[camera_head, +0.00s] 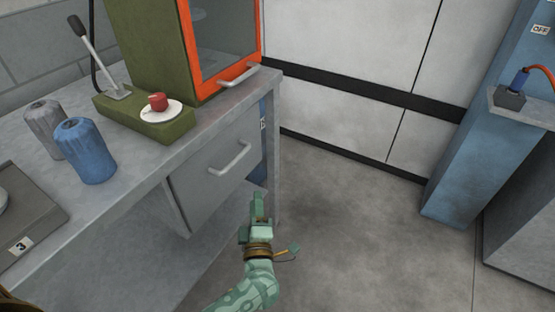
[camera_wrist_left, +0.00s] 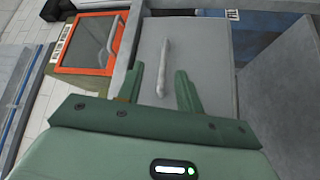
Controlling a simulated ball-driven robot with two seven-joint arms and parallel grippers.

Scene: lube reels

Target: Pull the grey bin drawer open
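The grey bin drawer (camera_head: 212,178) sits under the workbench top, with a pale bar handle (camera_head: 230,158) on its front. Its front looks flush with the bench frame. In the left wrist view the handle (camera_wrist_left: 163,68) stands out from the grey drawer front (camera_wrist_left: 195,50). My left gripper (camera_head: 259,204) is just in front of the drawer, low and right of the handle. In the left wrist view its two green fingers (camera_wrist_left: 158,88) are spread apart, with the handle lying beyond and between them, apparently not touched. My right gripper is not in view.
Above the drawer stands a green machine with an orange-framed door (camera_head: 226,40), a lever and a red button (camera_head: 158,102). Grey and blue reels (camera_head: 84,150) stand on the bench (camera_head: 130,165). The floor (camera_head: 345,220) right of my gripper is clear. A blue column (camera_head: 480,130) stands far right.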

